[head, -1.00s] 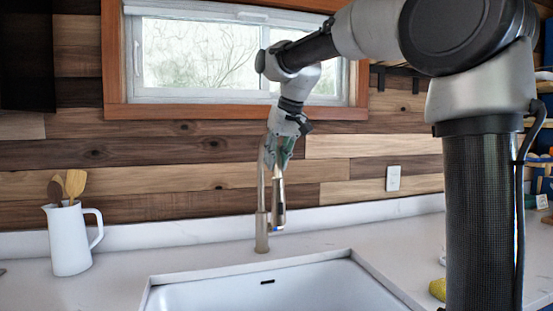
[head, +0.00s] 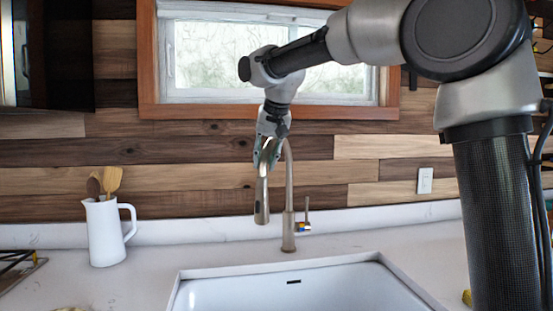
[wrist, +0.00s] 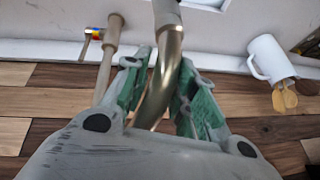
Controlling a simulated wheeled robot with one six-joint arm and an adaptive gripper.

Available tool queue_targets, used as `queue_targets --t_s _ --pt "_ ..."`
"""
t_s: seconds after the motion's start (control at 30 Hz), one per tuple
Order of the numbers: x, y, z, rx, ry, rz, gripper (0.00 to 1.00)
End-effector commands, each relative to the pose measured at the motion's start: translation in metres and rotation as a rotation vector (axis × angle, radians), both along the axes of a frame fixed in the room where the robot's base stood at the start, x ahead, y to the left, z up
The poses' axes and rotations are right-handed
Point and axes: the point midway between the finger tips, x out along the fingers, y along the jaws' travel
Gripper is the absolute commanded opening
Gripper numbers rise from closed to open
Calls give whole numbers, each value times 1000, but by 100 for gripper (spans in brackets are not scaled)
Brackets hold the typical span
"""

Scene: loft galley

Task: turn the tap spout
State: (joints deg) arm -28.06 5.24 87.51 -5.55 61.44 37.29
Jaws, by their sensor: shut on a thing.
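The tap (head: 289,205) is a brushed-metal gooseneck rising from the counter behind the sink. Its spout (head: 262,203) hangs to the left of the upright neck, with the outlet pointing down. My gripper (head: 268,150) is at the top of the bend, shut around the curved spout tube. In the wrist view the green-padded fingers of my gripper (wrist: 165,78) lie on either side of the spout tube (wrist: 165,48). The upright neck (wrist: 108,65) stands to the left there. A small handle (head: 303,227) with coloured marks is at the right of the tap base.
The white sink (head: 300,293) lies in front of the tap. A white jug (head: 104,235) with wooden utensils stands on the left counter. A dark rack (head: 18,265) sits at the far left. The plank wall (head: 210,180) and window (head: 265,55) are close behind my arm.

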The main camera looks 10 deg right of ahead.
Motion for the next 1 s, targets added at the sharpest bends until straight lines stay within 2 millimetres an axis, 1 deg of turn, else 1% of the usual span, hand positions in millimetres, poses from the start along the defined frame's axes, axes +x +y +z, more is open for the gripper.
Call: queue_targets --t_s 0.03,0.2,0.6,0.63,0.7,1.0 --pt "3 4 2 2 -10 6 0" --pt "6 8 3 11 -17 4 0" --pt "8 9 3 12 -19 3 0" --pt "8 9 3 12 -19 3 30" --pt "7 9 3 12 -18 3 42" --pt "7 8 2 13 -14 0 43"
